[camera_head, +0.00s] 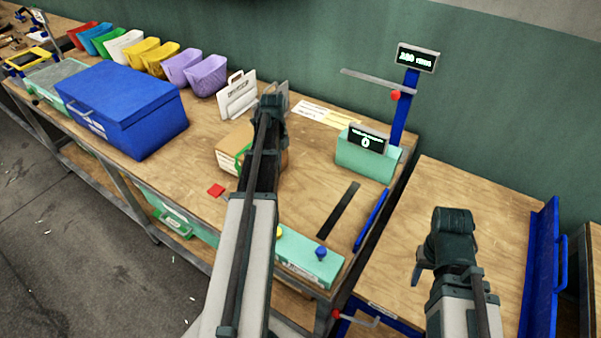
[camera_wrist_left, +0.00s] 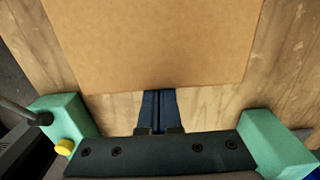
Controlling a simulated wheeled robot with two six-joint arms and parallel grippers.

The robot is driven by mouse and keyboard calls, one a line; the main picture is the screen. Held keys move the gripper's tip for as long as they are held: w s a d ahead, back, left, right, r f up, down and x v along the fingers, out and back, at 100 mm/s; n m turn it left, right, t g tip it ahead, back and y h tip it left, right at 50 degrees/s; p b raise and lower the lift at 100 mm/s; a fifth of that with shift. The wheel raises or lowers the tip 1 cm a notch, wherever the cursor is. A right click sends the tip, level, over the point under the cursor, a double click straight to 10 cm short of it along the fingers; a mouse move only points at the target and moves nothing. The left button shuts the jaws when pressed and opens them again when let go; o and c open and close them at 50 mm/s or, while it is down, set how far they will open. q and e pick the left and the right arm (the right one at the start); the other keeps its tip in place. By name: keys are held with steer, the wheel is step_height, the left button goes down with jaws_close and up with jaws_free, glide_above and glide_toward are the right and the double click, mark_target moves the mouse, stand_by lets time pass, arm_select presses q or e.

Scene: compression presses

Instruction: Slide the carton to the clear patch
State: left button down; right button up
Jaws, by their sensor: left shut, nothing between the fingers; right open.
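The brown carton (camera_head: 232,146) sits on the wooden bench, largely hidden behind my left arm in the head view, with a bit of green showing on it. Its flat brown face fills the upper middle of the left wrist view (camera_wrist_left: 155,40). My left gripper (camera_wrist_left: 158,108) is shut and empty at the carton's lower edge in that view; I cannot tell whether it touches. My left arm hides it in the head view. My right gripper (camera_head: 418,272) is open, over the right-hand table, away from the carton. I cannot tell which bare area is the clear patch.
A blue box (camera_head: 125,105) stands left of the carton, and a white holder (camera_head: 237,95) behind it. A green scale unit (camera_head: 366,160) stands at the right back. Bare wood shows between.

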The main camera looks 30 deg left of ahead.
arm_select(q)
steer(key=a, duration=1)
steer(key=shift+a, duration=0.4)
steer(key=shift+d, duration=0.1)
